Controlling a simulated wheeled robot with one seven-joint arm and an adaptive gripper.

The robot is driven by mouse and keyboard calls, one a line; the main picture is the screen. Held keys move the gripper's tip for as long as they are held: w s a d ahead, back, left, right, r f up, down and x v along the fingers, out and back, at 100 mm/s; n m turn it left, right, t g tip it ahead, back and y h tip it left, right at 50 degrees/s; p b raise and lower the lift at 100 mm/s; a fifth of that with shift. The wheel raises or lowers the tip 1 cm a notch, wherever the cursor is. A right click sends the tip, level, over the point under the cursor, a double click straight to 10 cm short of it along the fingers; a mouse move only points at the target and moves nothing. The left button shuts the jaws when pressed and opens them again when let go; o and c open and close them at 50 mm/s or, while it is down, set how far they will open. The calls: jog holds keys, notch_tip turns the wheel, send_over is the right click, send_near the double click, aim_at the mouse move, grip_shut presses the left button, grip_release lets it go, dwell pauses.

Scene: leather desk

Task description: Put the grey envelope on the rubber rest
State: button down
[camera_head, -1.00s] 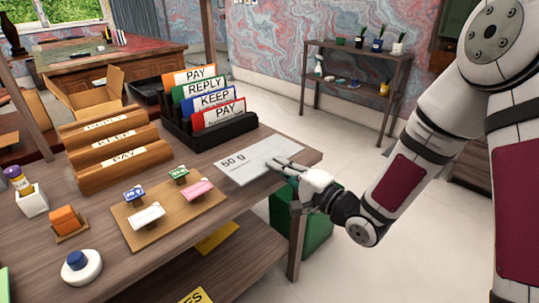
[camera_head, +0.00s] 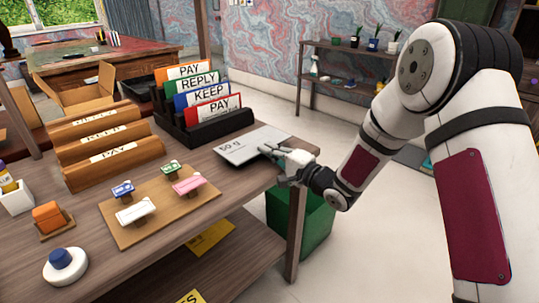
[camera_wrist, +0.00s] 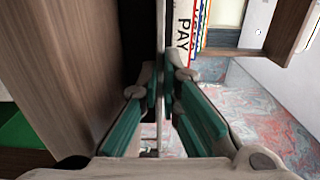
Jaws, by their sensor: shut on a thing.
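The grey envelope (camera_head: 246,144), a flat pale piece marked "50 g", is at the right end of the desk. My gripper (camera_head: 268,151) is shut on its near right edge. In the wrist view the envelope (camera_wrist: 161,30) shows edge-on as a thin strip between the green finger pads (camera_wrist: 160,95). It looks slightly raised above the desk, with a dark shadow under its near edge. At the desk's front left a small brown rest (camera_head: 54,232) holds an orange block; it may be the rubber rest, but I cannot be sure.
A tan board (camera_head: 190,222) with several small stamps lies mid-desk. Wooden sorters (camera_head: 105,152) and a black rack (camera_head: 218,128) with labelled folders stand behind. A blue-topped white round thing (camera_head: 65,266) is at the front. Bare desktop lies between the board and the envelope.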

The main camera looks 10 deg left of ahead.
jog(key=shift+f, duration=0.1)
jog(key=c, duration=2.1)
grip_release()
jog(key=shift+o, duration=0.2)
jog(key=shift+s+d, duration=0.1)
jog(key=shift+d, duration=0.05)
jog(key=p+v, duration=0.2)
jog(key=v, duration=0.9)
jog(key=shift+s+d, duration=0.25)
jog(key=shift+s, duration=0.05)
